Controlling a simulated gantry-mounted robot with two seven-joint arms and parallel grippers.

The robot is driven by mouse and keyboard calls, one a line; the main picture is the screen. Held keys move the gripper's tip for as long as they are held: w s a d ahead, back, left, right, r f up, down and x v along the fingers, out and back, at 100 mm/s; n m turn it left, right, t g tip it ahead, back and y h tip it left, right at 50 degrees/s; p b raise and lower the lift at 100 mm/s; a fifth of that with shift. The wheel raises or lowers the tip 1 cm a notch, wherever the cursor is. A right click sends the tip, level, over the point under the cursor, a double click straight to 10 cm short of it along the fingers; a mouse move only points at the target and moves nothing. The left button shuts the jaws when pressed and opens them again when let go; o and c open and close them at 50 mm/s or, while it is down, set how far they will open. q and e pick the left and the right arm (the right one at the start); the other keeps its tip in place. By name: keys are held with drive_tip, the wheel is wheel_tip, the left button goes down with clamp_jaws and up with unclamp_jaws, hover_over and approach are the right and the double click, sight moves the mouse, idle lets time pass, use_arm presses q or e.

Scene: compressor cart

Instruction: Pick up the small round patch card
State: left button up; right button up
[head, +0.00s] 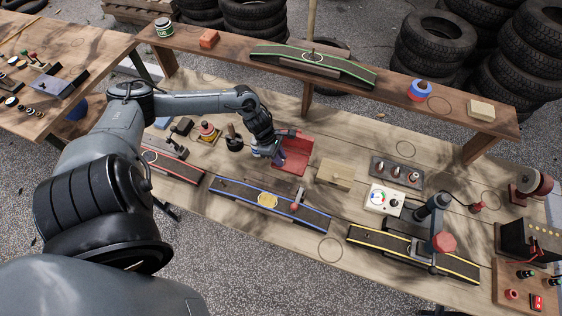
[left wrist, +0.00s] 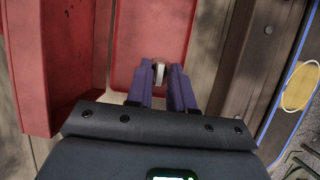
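My left gripper (head: 279,158) points down at the red open tray (head: 303,150) in the middle of the bench. In the left wrist view its two purple fingers (left wrist: 160,75) are a narrow gap apart, over the red tray floor (left wrist: 140,25). A small pale piece (left wrist: 159,73) shows between the fingertips, seen nearly edge-on. It may be the small round patch card, but its round face does not show. I cannot tell whether both fingers press on it. My right gripper is not in view.
A blue-edged strip (head: 236,191) with a yellow round patch (head: 267,200) lies in front of the tray. A wooden block (head: 336,175) stands to the right. A raised shelf (head: 232,51) runs behind. A black-knobbed tool (head: 234,143) is close on the left.

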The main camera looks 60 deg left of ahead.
use_arm(q)
clamp_jaws()
drive_tip(key=shift+r, duration=0.15)
